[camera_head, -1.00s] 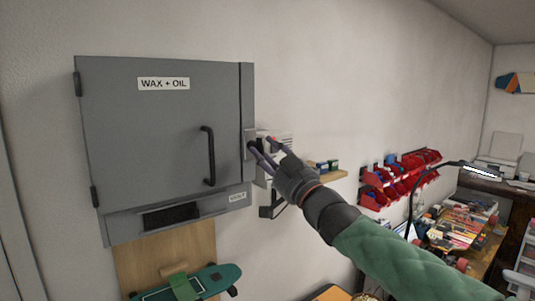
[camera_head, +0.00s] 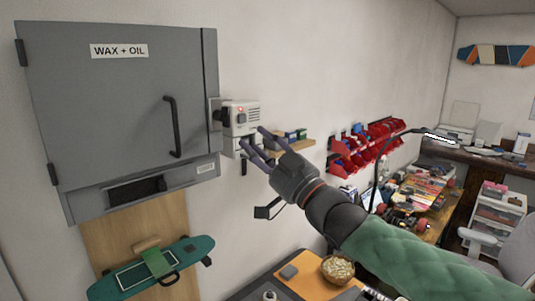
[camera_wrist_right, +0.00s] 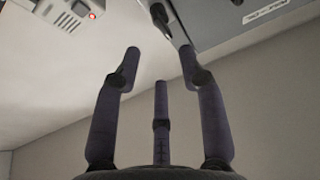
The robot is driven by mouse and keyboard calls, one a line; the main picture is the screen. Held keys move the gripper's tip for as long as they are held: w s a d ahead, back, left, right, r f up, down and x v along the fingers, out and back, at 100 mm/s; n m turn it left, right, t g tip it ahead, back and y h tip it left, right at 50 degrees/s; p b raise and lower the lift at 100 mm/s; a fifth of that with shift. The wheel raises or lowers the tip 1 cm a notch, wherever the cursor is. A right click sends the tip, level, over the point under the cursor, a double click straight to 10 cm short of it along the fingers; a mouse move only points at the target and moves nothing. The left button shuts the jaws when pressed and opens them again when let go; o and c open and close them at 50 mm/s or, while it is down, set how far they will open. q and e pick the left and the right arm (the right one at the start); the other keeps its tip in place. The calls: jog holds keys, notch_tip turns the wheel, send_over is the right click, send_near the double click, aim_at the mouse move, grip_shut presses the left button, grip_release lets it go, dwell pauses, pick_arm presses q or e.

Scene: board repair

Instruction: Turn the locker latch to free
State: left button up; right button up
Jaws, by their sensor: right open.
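The grey locker (camera_head: 105,100) labelled WAX + OIL hangs on the wall with its door closed. Its latch (camera_head: 217,114), a small dark knob on a grey plate, sits at the locker's right edge; its exact angle is hard to tell. My right gripper (camera_head: 252,138) is open and empty, right of the latch and apart from it. In the right wrist view, the spread fingers of my right gripper (camera_wrist_right: 160,60) point toward the wall, and a dark knob that looks like the latch (camera_wrist_right: 160,14) lies beyond them by the locker edge. My left gripper is not in view.
A pale box with a red light (camera_head: 240,116) is mounted on the wall close right of the latch. A black door handle (camera_head: 172,127) stands left of it. A small shelf (camera_head: 290,147) and red bins (camera_head: 365,147) are farther right. A green skateboard (camera_head: 155,265) hangs below.

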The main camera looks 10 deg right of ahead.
jog(key=shift+v, duration=1.35)
